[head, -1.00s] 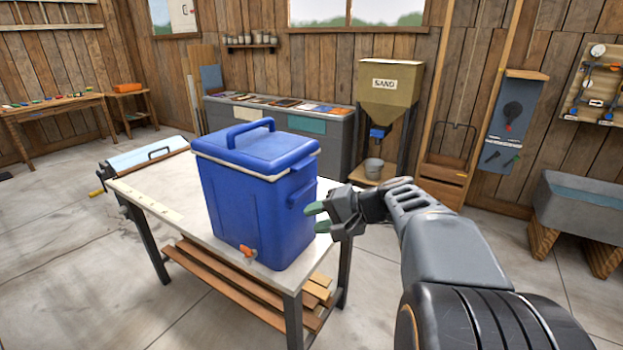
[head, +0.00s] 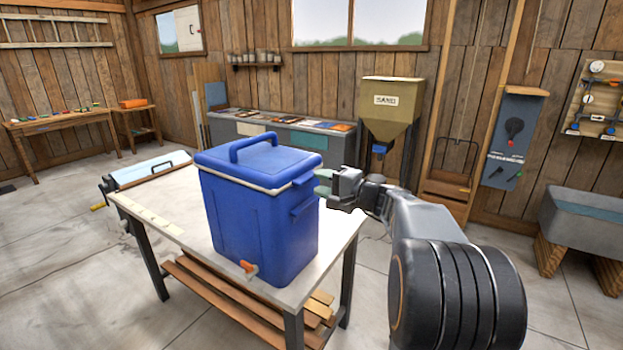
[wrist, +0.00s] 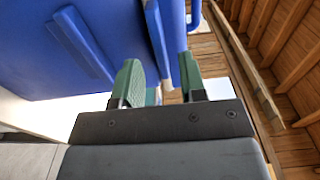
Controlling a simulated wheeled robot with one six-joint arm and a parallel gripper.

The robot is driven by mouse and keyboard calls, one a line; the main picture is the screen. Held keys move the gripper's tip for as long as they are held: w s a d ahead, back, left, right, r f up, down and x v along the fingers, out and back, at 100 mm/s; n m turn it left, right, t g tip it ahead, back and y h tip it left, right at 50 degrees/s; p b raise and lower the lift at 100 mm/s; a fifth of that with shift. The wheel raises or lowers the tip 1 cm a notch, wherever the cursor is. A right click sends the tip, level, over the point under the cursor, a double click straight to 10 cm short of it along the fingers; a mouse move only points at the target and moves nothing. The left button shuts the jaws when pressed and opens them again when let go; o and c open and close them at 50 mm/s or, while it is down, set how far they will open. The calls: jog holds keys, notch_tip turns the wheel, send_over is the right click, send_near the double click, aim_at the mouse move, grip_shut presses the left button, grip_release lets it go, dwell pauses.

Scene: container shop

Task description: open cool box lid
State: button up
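The blue cool box (head: 262,225) stands upright on a white-topped table. Its lid (head: 255,160) is closed, with a raised blue carry handle (head: 252,145) on top. An orange tap (head: 249,268) sits low on the front. My gripper (head: 324,183) is just right of the box, at about lid-rim height. In the wrist view, my gripper's green fingers (wrist: 160,80) are apart with a gap between them. The lid edge (wrist: 158,35) lies ahead, in line with that gap. The box's side wall (wrist: 40,65) fills the left. I cannot tell whether a finger touches the lid.
The table (head: 168,220) has bare top around the box and planks (head: 235,300) on a lower shelf. A sand hopper (head: 390,115) stands behind. A grey counter (head: 280,135) runs along the back wall. A trough (head: 590,220) is at far right.

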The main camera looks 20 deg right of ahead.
aim_at(310, 180)
jog(key=shift+x, duration=1.7)
grip_shut()
